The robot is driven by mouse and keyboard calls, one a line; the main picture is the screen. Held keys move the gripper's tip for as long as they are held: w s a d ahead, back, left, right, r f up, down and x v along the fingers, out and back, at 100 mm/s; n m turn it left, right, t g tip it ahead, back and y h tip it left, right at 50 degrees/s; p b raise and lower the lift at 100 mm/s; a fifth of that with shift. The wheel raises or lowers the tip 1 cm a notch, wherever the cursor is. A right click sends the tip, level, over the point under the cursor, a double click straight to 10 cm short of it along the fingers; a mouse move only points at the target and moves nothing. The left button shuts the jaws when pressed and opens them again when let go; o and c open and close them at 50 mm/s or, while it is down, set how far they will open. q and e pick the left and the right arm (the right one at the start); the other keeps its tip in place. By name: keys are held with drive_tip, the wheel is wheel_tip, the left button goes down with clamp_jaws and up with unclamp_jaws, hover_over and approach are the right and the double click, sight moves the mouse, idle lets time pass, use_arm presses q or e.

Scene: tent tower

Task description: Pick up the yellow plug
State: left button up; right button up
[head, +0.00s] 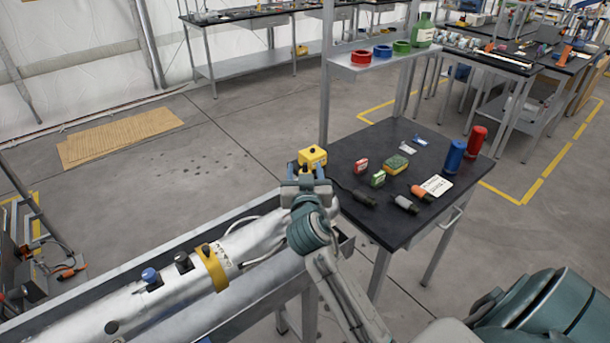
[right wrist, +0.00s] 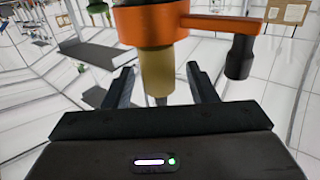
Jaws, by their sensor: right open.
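A yellow block-like piece (head: 313,155) with a small dark spot on top shows at the far end of my right gripper (head: 307,176) in the head view. It looks like the yellow plug, but its lower part is hidden behind the gripper. The stem is in line with the gap between my open right fingers (right wrist: 160,92). I cannot tell whether they touch it. My left gripper is not in view.
A black-topped table (head: 375,142) at right holds dark, grey and orange plugs, small boxes, and blue and red cylinders. A silver tube (head: 130,308) with a yellow band (head: 213,268) lies in a trough at lower left.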

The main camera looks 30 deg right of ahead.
drive_tip(key=shift+x, duration=0.95)
drive_tip(key=shift+s, duration=0.1)
drive_tip(key=shift+c, duration=0.6)
drive_tip(key=c, duration=0.9)
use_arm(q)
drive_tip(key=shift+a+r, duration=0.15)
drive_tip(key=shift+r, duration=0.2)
use_arm(e)
drive_tip(key=shift+a, duration=0.1)
